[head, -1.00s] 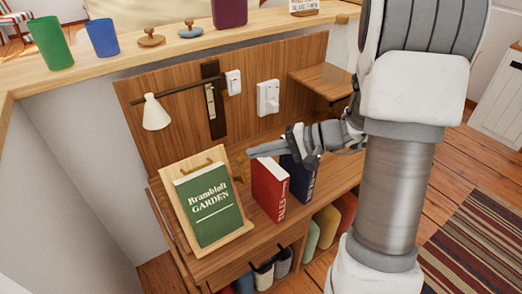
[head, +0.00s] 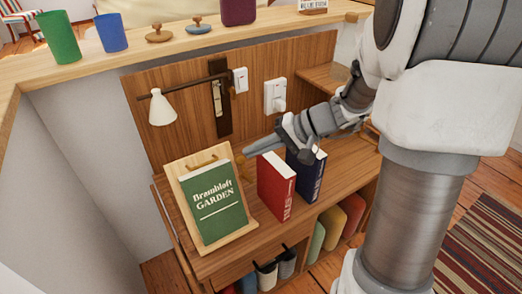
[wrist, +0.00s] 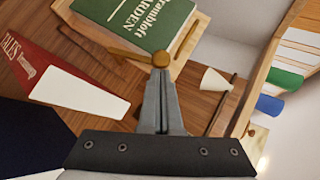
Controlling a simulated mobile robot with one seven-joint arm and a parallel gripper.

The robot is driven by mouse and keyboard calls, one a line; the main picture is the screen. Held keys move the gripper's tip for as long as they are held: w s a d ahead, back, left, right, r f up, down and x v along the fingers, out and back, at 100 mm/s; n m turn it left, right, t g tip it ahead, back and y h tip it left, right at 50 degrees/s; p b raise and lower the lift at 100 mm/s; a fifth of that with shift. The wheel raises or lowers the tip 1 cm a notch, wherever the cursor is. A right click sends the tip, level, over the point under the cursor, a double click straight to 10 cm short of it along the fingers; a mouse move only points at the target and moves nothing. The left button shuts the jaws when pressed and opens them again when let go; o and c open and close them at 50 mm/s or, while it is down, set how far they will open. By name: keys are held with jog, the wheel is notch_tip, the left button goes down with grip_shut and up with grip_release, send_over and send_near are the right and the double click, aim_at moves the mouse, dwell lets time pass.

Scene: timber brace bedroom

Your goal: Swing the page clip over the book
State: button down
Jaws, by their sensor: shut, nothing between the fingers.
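The green book (head: 217,213), titled Brambloft Garden, leans on a tilted wooden book stand (head: 181,187). It also shows at the top of the wrist view (wrist: 150,18). What looks like the page clip is a brass piece with a round knob (wrist: 160,60), beside the stand's right edge and off the cover. It shows small in the head view (head: 243,170). My gripper (head: 247,150) is shut and empty, pointing left above the desk. In the wrist view its fingertips (wrist: 161,72) are right at the knob; I cannot tell whether they touch.
A red book (head: 275,188) and a dark blue book (head: 305,175) stand upright close under my gripper. A white lamp (head: 161,108) and wall switches (head: 275,97) are on the back panel. Cups (head: 111,32) stand on the ledge above.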

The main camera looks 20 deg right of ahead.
aim_at(238, 158)
jog(key=shift+s+a+n+g+h+b, duration=0.15)
jog(key=shift+s+a+n+h+b, duration=0.1)
jog(key=shift+a+n+h, duration=0.35)
jog(key=shift+s+a+n+g+h+b, duration=0.1)
jog(key=shift+a+n+g+h+b, duration=0.1)
jog(key=shift+a+n+h, duration=0.35)
jog(key=shift+s+a+f+n+h, duration=0.1)
jog(key=shift+s+a+n+h, duration=0.15)
jog(key=shift+a+n+h, duration=0.25)
jog(key=shift+s+a+f+n+h, duration=0.1)
jog(key=shift+s+a+n+h, duration=0.2)
jog(key=shift+a, duration=0.25)
jog(key=a+n+h, duration=0.1)
jog(key=s+a+f+n+h, duration=0.1)
jog(key=h, duration=0.1)
jog(key=shift+s+a+f+n, duration=0.15)
jog(key=shift+a+f+n, duration=0.1)
jog(key=shift+f+n, duration=0.1)
jog(key=shift+d+b, duration=0.1)
jog(key=shift+b, duration=0.25)
jog(key=shift+d+f+b, duration=0.25)
jog(key=shift+d+b, duration=0.3)
jog(key=shift+d, duration=0.15)
